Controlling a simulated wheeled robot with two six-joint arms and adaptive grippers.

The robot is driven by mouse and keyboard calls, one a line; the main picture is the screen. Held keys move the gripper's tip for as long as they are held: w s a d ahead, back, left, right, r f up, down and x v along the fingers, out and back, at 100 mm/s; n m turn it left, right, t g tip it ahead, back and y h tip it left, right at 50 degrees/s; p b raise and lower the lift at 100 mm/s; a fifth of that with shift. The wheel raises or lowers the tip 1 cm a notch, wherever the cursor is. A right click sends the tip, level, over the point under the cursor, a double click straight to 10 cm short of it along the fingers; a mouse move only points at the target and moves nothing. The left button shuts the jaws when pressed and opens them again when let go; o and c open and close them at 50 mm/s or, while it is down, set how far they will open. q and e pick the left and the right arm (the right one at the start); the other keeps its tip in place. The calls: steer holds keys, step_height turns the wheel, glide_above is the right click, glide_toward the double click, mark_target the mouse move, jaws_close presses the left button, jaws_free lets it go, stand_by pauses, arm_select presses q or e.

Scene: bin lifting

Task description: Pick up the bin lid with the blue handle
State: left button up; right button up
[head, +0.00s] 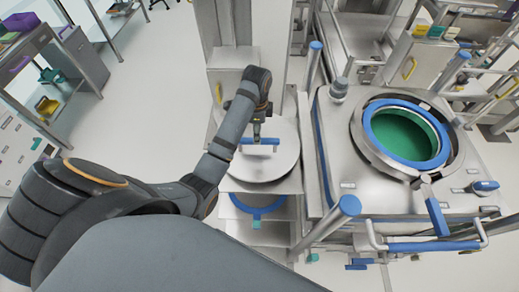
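The bin lid (266,167) is a round, flat grey disc with a blue bar handle (270,141) across its top. It lies on the upper shelf of a small stand left of the large machine. My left gripper (258,137) points down at the handle from above, over the lid's far half. Its fingertips are at the handle and very small in the picture. Whether they are closed around it or only beside it cannot be told. My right gripper is not in view.
A metal bin station (335,190) stands right of the lid, with an open, blue-ringed port (406,134) that is green inside. A blue-capped post (345,208) rises near the lid's right. A blue ring (256,208) sits on the lower shelf. A cabinet column (231,82) stands behind.

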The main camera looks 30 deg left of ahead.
mark_target(258, 150)
arm_select(q)
steer(key=shift+s+f+b, duration=0.25)
steer(key=shift+f+b, duration=0.1)
steer(key=shift+f, duration=0.15)
steer(key=shift+s+f+b, duration=0.25)
steer(key=shift+f+b, duration=0.05)
steer(key=shift+f, duration=0.2)
steer(key=shift+w+f+p, duration=0.2)
steer(key=shift+f+p, duration=0.1)
steer(key=shift+f, duration=0.6)
steer(key=shift+w+f, duration=0.2)
steer(key=shift+w, duration=0.15)
step_height(258, 150, down, 4)
steer(key=shift+w+a+r+p, duration=0.1)
steer(key=shift+r+p, duration=0.1)
steer(key=shift+p, duration=0.85)
steer(key=shift+f, duration=0.7)
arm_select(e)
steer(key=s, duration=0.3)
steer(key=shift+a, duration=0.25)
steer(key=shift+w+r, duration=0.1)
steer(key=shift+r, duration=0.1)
arm_select(q)
steer(key=shift+f+p, duration=0.25)
steer(key=shift+p, duration=0.05)
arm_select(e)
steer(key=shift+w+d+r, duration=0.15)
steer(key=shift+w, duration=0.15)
